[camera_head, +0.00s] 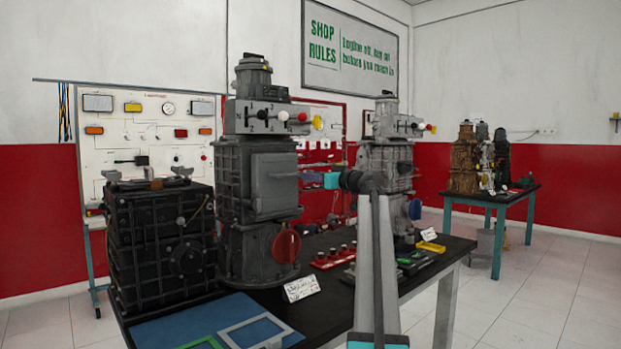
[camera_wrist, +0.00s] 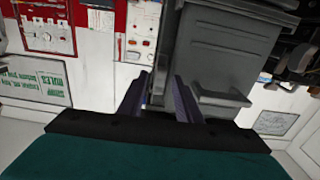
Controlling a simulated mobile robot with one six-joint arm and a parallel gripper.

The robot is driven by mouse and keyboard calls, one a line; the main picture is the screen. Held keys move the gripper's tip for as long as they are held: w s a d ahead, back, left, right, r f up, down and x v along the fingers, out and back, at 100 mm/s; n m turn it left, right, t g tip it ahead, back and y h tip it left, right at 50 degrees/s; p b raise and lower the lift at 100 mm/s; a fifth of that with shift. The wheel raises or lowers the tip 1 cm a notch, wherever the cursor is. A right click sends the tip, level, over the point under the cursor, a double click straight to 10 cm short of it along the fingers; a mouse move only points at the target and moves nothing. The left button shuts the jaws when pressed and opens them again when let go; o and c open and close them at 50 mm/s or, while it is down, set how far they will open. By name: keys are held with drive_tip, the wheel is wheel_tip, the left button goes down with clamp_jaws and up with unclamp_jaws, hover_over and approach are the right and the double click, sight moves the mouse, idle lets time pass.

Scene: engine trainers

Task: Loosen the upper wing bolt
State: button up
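I cannot make out the upper wing bolt for certain in either view. The grey engine trainer (camera_head: 232,190) stands on the black table, with a rectangular cover (camera_head: 275,185) on its front. My gripper (camera_head: 306,178) is just right of this cover in the head view, its purple fingers pointing left towards it. The grey casing (camera_wrist: 240,50) fills the upper right there, with a ledge beside the right finger. I cannot tell whether the fingers touch it.
A red knob (camera_head: 286,246) sticks out low on the trainer. A black gearbox (camera_head: 160,245) stands left of it. A second grey trainer (camera_head: 386,185) stands behind my arm.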

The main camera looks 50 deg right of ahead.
drive_tip(key=s+a+p, duration=0.1)
drive_tip(key=s+p, duration=0.1)
drive_tip(key=s, duration=1.1)
drive_tip(key=shift+s, duration=0.35)
